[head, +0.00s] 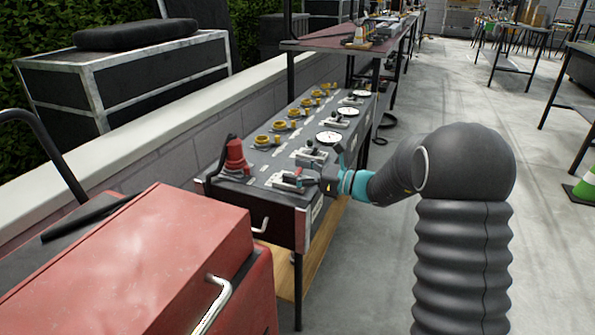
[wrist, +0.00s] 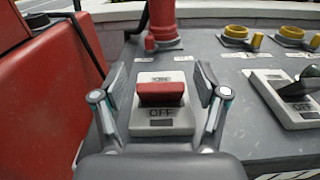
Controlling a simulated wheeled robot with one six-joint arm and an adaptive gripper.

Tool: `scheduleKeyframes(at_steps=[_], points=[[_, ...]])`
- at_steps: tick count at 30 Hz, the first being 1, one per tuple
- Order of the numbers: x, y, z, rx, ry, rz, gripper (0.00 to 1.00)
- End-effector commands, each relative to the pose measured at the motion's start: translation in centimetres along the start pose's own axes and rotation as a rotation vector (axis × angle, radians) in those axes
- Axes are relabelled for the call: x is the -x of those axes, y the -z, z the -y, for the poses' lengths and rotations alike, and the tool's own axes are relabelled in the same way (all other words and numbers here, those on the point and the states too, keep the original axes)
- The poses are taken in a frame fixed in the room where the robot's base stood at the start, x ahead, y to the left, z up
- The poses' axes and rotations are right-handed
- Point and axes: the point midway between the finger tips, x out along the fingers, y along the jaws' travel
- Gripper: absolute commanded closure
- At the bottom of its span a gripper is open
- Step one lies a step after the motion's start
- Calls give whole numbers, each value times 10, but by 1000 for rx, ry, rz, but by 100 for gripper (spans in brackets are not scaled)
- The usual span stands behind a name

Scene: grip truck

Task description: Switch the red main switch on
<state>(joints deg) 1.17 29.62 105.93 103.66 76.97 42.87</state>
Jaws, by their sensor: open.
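The red main switch (wrist: 162,94) sits on a white plate with an ON label on its far side and an OFF label (wrist: 161,112) on its near side. Its red part stands between the labels; I cannot tell surely which way it tilts. My gripper (wrist: 163,97) is open, one finger to the left and one to the right of the switch, with gaps and nothing held. In the head view my gripper (head: 322,178) is at the near end of the grey console (head: 262,185), and the switch there is small and partly hidden.
A red knob-like post (wrist: 162,20) rises just beyond the switch. A black lever switch (wrist: 300,88) is to the right, with yellow-ringed fittings (wrist: 236,35) behind. A red cabinet (head: 150,260) stands close on the left.

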Motion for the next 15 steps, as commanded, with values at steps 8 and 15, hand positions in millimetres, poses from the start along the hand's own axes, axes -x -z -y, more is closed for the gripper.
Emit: scheduleKeyframes(at_steps=[8,15], points=[[0,0,0,0,0,0,57],[0,0,0,0,0,-1,89]])
